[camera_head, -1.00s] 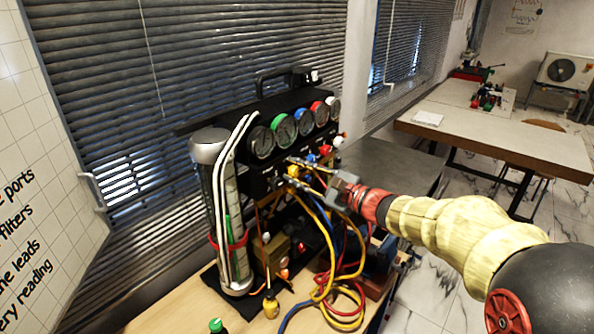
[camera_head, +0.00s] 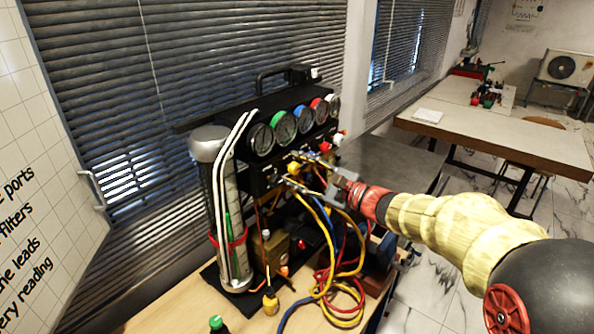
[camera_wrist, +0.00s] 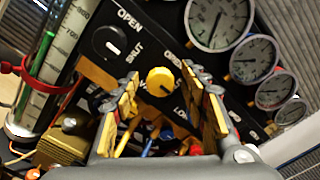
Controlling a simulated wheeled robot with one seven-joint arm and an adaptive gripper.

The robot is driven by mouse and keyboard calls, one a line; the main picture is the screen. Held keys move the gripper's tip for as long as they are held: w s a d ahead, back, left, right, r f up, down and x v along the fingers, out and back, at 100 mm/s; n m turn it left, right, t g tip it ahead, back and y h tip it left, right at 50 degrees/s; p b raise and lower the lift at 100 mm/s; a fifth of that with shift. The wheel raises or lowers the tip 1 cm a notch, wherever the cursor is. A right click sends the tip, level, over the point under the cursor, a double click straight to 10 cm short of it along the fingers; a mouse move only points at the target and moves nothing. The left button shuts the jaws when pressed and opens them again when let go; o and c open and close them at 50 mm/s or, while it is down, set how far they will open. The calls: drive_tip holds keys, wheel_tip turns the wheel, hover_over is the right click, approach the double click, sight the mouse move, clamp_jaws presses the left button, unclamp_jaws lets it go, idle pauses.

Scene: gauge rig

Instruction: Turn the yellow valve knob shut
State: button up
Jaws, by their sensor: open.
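The yellow valve knob (camera_wrist: 160,80) shows in the wrist view on the black panel, with a dark mark on its face. In the head view the yellow knob (camera_head: 294,167) is small and lies by my fingertips. My gripper (camera_wrist: 162,92) is open, with one finger on each side of the knob in the wrist view. I cannot tell whether either finger touches it. In the head view my gripper (camera_head: 293,168) reaches the panel from the right. The panel lettering around the knob is partly hidden by my fingers.
A black knob (camera_wrist: 109,42) marked OPEN and SHUT sits beside the yellow one. Several round gauges (camera_head: 284,127) line the panel top. A clear cylinder (camera_head: 232,230) stands at the left. Coloured hoses (camera_head: 345,270) hang below. A table (camera_head: 500,140) stands farther right.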

drive_tip(key=v, duration=1.2)
